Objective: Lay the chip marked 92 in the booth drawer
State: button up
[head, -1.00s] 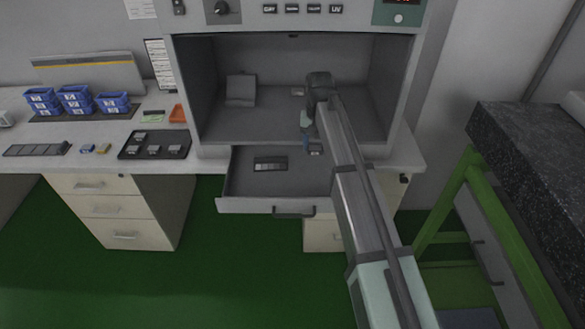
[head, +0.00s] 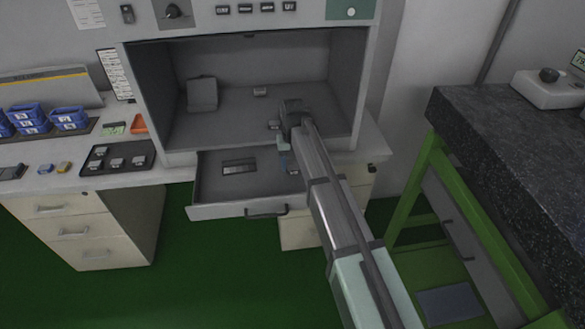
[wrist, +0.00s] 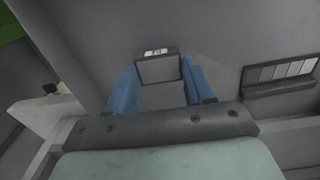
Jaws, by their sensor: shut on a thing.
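My gripper (head: 286,163) is at the right part of the open booth drawer (head: 215,187). In the wrist view my gripper's blue fingers (wrist: 157,88) are shut on a small dark grey chip (wrist: 157,69) with a pale, marked edge. The mark is too small to read, so I cannot confirm it is 92. The drawer's grey floor (wrist: 215,35) lies behind the chip; I cannot tell whether the chip touches it. In the head view the arm hides much of the drawer's right side.
A strip of grey swatches (head: 239,167) lies in the drawer. A dark tray (head: 98,168) with several chips is on the counter to the left. A granite-topped table (head: 500,130) stands at right.

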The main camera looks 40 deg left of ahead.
aim_at(293, 166)
jog(key=shift+f, duration=1.25)
jog(key=shift+f, duration=0.15)
jog(key=o, duration=1)
notch_tip(293, 166, up, 12)
jog(key=shift+r, duration=0.2)
